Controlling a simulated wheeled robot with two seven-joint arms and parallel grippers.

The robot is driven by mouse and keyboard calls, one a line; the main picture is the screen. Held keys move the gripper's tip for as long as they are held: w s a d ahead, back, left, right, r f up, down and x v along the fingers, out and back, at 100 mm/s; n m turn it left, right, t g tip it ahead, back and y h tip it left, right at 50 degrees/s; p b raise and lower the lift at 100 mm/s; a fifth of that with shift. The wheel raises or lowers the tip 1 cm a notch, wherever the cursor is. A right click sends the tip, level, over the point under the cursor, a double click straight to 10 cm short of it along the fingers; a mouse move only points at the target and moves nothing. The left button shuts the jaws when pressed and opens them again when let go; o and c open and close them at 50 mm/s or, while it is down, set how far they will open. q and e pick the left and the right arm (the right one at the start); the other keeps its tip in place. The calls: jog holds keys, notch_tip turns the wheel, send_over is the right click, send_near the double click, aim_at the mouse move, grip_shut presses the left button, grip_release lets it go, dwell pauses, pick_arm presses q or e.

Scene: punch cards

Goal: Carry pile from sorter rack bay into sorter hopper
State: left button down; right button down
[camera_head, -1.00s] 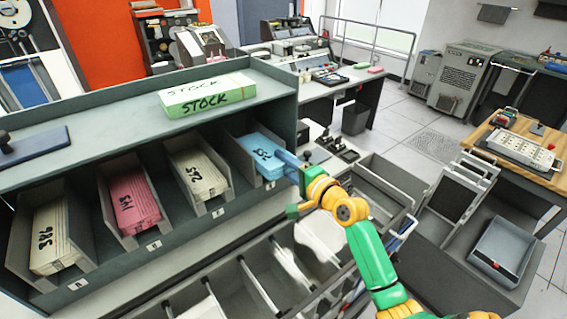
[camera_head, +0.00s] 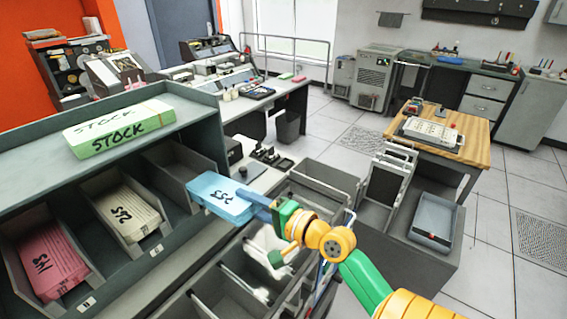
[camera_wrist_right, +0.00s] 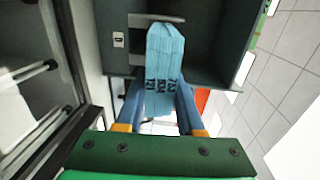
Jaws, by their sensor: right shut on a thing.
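The blue card pile (camera_head: 222,197) marked with dark writing is held by my right gripper (camera_head: 258,207), in front of the now empty right-hand bay (camera_head: 175,168) of the sorter rack (camera_head: 70,180). In the right wrist view the blue pile (camera_wrist_right: 163,75) sits between the two blue fingers (camera_wrist_right: 160,105), which are shut on it. Its far end still shows close to the rack bay opening. The sorter hopper cannot be told apart for sure; grey open bins (camera_head: 215,290) lie below and to the right of the rack. My left gripper is not in view.
A cream pile (camera_head: 128,212) and a pink pile (camera_head: 50,262) sit in neighbouring bays. A green STOCK block (camera_head: 120,128) lies on the rack top. A grey tray (camera_head: 436,220) and a wooden-topped table (camera_head: 462,140) stand to the right.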

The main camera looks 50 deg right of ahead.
jog(key=s+d+b, duration=0.1)
jog(key=s+b, duration=0.2)
jog(key=s, duration=0.6)
jog(key=shift+s+d+b, duration=0.15)
jog(key=shift+s+b, duration=0.2)
jog(key=shift+b, duration=0.05)
jog(key=shift+r, duration=0.1)
jog(key=t+b, duration=0.1)
jog(key=b, duration=0.1)
jog(key=shift+b, duration=0.3)
